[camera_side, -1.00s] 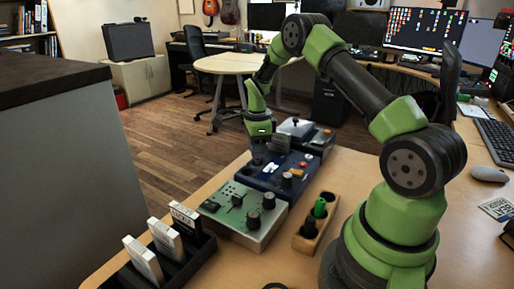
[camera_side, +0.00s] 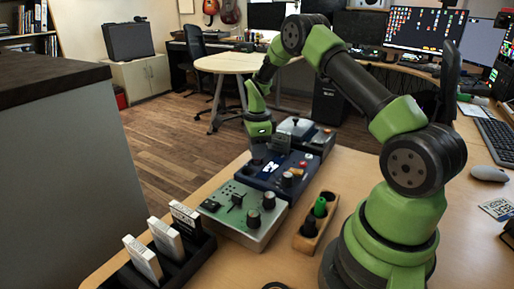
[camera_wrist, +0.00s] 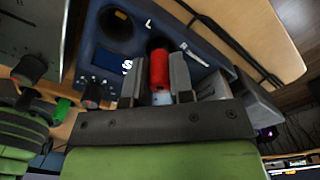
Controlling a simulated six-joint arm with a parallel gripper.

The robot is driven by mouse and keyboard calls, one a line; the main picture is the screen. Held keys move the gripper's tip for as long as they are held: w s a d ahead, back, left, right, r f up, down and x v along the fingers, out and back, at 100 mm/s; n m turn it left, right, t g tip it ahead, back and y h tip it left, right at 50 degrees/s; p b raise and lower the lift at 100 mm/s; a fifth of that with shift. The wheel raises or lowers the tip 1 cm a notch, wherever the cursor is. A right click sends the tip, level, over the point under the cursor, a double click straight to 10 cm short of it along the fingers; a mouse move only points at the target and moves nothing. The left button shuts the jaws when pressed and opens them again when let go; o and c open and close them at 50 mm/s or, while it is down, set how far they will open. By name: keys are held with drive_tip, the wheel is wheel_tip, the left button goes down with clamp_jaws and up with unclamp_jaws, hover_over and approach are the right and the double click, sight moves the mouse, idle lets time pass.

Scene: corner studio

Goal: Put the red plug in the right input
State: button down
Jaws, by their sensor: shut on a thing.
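In the wrist view the red plug (camera_wrist: 159,69) stands between the two grey fingers of my gripper (camera_wrist: 161,86), which is shut on it. The plug's far end is at the dark right input (camera_wrist: 157,43), beside the letter R, on the blue box (camera_wrist: 95,50). I cannot tell how far, if at all, it is inside. The left input (camera_wrist: 115,22), by the letter L, is empty. In the side view my gripper (camera_side: 258,152) is low over the blue box (camera_side: 262,178); the plug is hidden there.
A grey-green mixer box (camera_side: 238,222) adjoins the blue box in front. A wooden holder (camera_side: 313,232) with a green plug (camera_side: 319,207) and a black plug (camera_side: 309,227) stands to the right. A black rack (camera_side: 190,255) holds white cases. Dark cables (camera_wrist: 232,45) lie beyond the inputs.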

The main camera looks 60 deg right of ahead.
drive_tip(key=shift+f, duration=0.45)
drive_tip(key=c, duration=1.3)
unclamp_jaws()
drive_tip(key=shift+r, duration=0.1)
drive_tip(key=shift+r, duration=5.4)
